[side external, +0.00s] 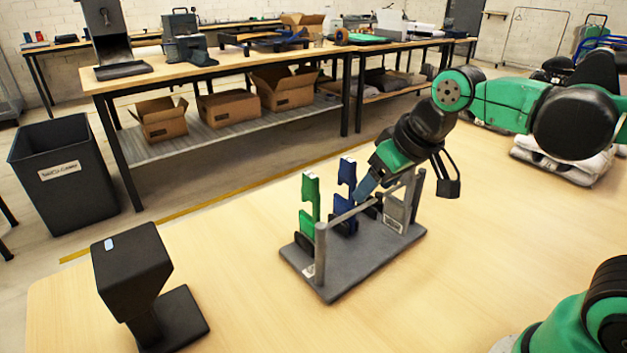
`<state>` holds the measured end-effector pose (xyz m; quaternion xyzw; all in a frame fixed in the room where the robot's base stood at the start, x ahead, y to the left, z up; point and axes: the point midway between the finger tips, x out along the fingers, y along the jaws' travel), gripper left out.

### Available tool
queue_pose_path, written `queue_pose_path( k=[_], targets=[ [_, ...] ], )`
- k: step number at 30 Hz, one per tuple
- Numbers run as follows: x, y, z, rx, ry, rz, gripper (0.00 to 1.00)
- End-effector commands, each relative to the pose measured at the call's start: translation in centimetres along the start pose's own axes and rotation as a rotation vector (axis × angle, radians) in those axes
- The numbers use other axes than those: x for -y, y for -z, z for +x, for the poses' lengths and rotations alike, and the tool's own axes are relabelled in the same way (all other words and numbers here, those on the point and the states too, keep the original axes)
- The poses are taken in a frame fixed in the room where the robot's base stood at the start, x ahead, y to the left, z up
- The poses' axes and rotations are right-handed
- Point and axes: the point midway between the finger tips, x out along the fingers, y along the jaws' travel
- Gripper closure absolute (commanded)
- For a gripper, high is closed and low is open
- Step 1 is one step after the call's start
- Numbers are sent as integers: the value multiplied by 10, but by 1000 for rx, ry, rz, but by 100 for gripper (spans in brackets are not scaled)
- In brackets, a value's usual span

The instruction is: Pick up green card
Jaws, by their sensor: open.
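A green card (311,200) stands upright at the left end of a grey rack (352,271) on the wooden table. A dark blue card (348,185) stands upright beside it, to its right. My gripper (408,188) is over the right part of the rack, to the right of both cards and apart from the green card. It is open, and I see nothing held in it. The arm and gripper hide part of the rack's right end. Whether a gripper finger touches the rack cannot be told.
A black stand-like device (134,270) is at the table's front left. A dark bin (62,178) stands on the floor beyond. A workbench (215,68) with cardboard boxes (284,88) on its shelf is behind.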

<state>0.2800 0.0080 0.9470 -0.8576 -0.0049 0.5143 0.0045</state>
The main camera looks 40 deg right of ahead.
Motion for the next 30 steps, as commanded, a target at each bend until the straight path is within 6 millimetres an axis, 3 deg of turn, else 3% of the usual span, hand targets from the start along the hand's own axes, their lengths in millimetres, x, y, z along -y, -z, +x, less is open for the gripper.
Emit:
queue_pose_path(
  k=[6,12,20,30],
  targets=[
    [18,53,5,223,7,1,42],
    [33,81,23,393,-2,0,42],
    [42,91,38,487,-13,1,42],
    [42,74,71,491,-13,1,42]
  ],
)
